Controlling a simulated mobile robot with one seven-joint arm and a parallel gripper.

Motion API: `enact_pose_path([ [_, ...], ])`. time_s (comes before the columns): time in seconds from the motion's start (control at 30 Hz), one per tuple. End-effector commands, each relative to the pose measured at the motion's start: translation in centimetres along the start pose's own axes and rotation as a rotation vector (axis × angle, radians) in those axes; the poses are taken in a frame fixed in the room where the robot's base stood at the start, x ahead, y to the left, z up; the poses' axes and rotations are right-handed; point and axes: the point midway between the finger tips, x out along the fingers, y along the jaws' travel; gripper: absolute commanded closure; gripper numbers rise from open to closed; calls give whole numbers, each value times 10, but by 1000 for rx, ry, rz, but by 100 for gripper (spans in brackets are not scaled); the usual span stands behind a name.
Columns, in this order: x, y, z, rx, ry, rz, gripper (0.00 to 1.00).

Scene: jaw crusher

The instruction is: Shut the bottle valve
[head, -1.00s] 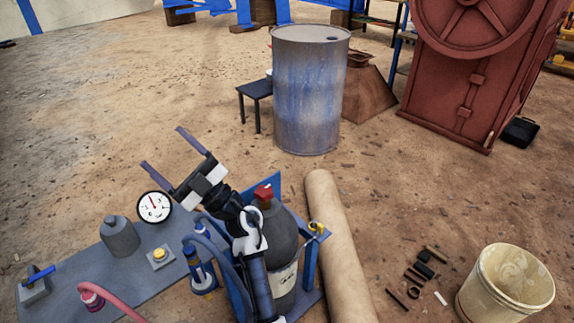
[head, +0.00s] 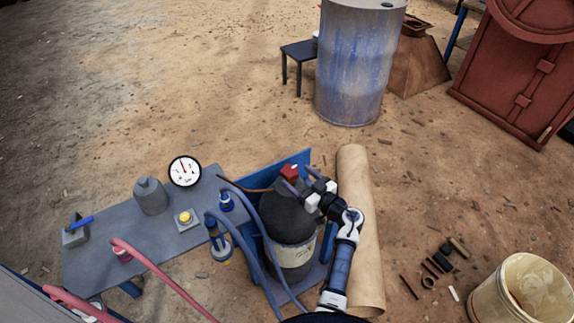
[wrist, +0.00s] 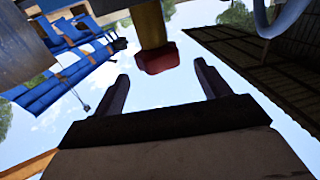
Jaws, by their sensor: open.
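The bottle valve has a red knob (head: 289,171) on top of a dark gas bottle (head: 286,235) that stands upright in a blue frame. My gripper (head: 302,179) reaches in from the right, its fingers close beside the knob. In the wrist view the red knob (wrist: 156,61) hangs on a yellow brass stem (wrist: 149,24), between the lines of my two spread fingers (wrist: 163,75) and near their tips. My gripper is open and holds nothing. I cannot tell whether a finger touches the knob.
A grey bench (head: 105,243) to the left carries a dial gauge (head: 184,171), a grey flask-like part (head: 151,196) and a yellow button (head: 185,217). Blue hoses loop beside the bottle. A tan roll (head: 356,170) lies right of it, and a bucket (head: 530,292) stands farther right.

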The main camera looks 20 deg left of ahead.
Motion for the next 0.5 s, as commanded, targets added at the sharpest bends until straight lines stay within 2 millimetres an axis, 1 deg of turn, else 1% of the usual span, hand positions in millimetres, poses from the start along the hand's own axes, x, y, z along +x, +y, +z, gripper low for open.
enact_pose_path([
  [0.03,12,-1,-2,-1,0,-4,25],
  [0.2,43,-1,-1,-1,0,-4,25],
  [0.33,59,-1,-1,-1,1,-3,25],
  [0.5,67,0,-1,-1,1,0,25],
])
